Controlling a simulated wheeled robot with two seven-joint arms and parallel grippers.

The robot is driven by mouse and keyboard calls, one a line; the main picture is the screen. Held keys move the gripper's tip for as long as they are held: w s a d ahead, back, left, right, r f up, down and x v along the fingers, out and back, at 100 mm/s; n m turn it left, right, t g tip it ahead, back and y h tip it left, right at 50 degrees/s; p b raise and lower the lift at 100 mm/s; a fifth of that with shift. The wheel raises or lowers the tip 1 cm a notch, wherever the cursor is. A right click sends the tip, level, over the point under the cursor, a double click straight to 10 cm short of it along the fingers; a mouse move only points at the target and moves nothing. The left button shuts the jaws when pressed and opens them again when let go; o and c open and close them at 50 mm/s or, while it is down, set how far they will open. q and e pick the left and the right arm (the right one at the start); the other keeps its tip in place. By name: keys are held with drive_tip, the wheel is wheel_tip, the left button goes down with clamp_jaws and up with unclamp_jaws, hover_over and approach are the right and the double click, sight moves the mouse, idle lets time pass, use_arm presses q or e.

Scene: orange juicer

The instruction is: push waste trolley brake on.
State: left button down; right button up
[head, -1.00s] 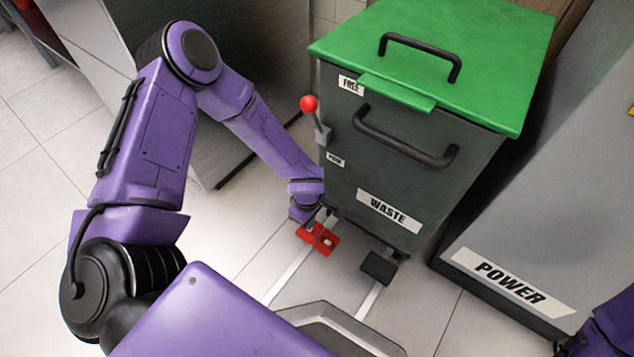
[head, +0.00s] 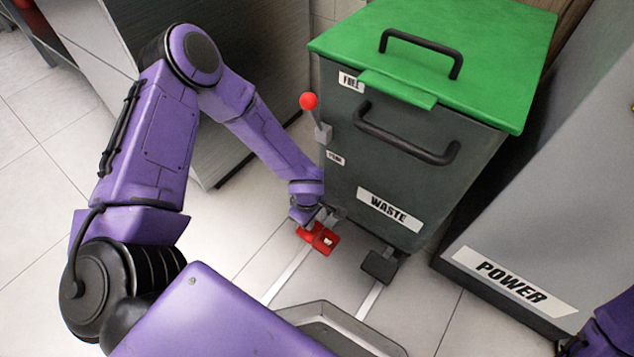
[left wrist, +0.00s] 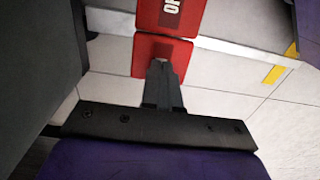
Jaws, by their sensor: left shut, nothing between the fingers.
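The waste trolley (head: 390,170) is a dark grey bin with a green lid and a WASTE label. A red pedal (head: 318,238) sits low at its front left, near the floor. My left gripper (head: 324,220) is at this pedal, its arm reaching down along the trolley's left edge. In the left wrist view the shut fingers (left wrist: 162,82) overlap the nearer red plate (left wrist: 145,48); whether they touch it I cannot tell. The farther red plate (left wrist: 170,14) carries a label reading "OF", cut off by the frame. My right gripper is not in view.
A red-knobbed lever (head: 310,103) stands on the trolley's left side. A black pedal (head: 380,266) is at the front right. A grey POWER cabinet (head: 560,200) stands close on the right, and a grey cabinet (head: 240,60) at the back left. Tiled floor (head: 40,230) is clear at left.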

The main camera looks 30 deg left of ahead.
use_arm(q)
drive_tip(key=shift+f+b, duration=0.5)
drive_tip(key=shift+f, duration=0.4)
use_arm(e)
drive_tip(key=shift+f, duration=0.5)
use_arm(q)
drive_tip(key=shift+r, duration=0.1)
wheel_tip(320, 180, up, 3)
drive_tip(key=p, duration=0.3)
drive_tip(key=shift+r+p, duration=0.15)
drive_tip(key=shift+p, duration=0.25)
wheel_tip(320, 180, up, 2)
drive_tip(key=shift+r+p, duration=0.1)
drive_tip(key=shift+p, duration=1.15)
drive_tip(key=shift+r+p, duration=0.95)
drive_tip(key=shift+p, duration=0.2)
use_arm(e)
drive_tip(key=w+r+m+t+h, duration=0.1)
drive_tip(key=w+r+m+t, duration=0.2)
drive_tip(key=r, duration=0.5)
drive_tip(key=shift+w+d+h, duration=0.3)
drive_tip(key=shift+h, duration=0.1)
